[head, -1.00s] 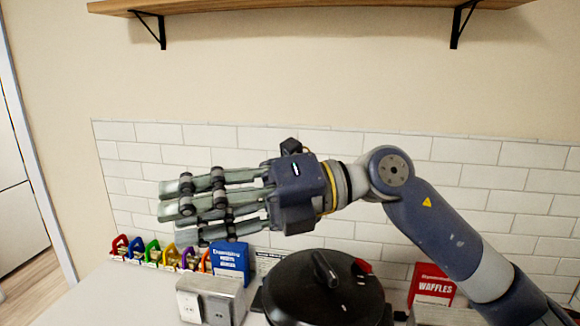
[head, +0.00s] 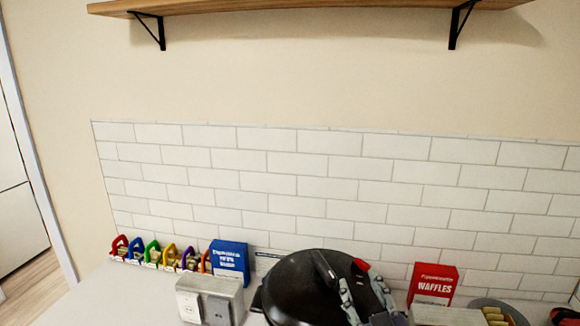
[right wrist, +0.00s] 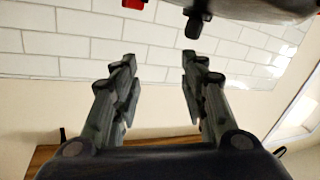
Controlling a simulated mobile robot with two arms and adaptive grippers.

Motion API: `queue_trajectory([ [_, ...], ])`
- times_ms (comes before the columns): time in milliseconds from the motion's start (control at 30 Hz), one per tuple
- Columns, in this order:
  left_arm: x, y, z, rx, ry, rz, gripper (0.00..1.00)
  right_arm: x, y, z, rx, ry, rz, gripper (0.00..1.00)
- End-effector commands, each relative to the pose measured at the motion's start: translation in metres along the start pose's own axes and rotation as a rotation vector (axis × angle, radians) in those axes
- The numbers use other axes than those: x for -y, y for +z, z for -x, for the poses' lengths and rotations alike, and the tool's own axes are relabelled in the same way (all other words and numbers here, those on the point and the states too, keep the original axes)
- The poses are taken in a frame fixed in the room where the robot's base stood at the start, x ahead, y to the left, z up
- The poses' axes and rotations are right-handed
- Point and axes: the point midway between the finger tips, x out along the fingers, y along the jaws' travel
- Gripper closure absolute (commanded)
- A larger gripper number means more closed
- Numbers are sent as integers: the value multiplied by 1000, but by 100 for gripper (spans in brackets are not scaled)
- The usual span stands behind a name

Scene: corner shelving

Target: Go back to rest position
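My right gripper (head: 365,290) is low at the bottom of the head view, in front of the black round lid (head: 300,285). In the right wrist view its two fingers (right wrist: 160,85) stand well apart with nothing between them, so it is open and empty. The lid's dark knob (right wrist: 197,20) shows beyond the fingers at the top of that view. I cannot tell from the head view how far the fingers are from the lid. My left gripper is in neither view.
A blue box (head: 230,262), a red waffles box (head: 433,284), a grey metal box (head: 210,300) and several coloured clips (head: 155,252) line the counter (head: 100,300). A wooden shelf (head: 300,6) on black brackets hangs above.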

Motion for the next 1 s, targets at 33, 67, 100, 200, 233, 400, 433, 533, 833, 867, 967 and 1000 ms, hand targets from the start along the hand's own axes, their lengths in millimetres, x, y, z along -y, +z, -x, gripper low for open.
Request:
queue_trajectory([
  [33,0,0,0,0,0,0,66,2,36,14,114,-5,-29,60],
  [67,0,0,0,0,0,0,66,3,55,23,177,-9,-42,60],
  [100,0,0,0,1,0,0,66,4,79,36,261,-15,-57,60],
  [200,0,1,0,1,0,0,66,11,136,75,469,-37,-94,60],
  [233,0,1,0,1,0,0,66,13,152,88,530,-46,-105,60],
  [400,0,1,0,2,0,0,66,28,219,168,838,-106,-147,60],
  [433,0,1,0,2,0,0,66,30,227,182,883,-116,-152,60],
  [533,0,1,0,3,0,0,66,38,248,224,1022,-152,-169,60],
  [833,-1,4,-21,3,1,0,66,64,324,274,1225,-216,-186,60],
  [867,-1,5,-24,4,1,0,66,68,335,272,1228,-217,-186,60],
  [967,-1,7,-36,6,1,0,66,80,373,267,1239,-221,-185,60],
  [1000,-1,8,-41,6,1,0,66,85,390,265,1244,-222,-184,60],
])
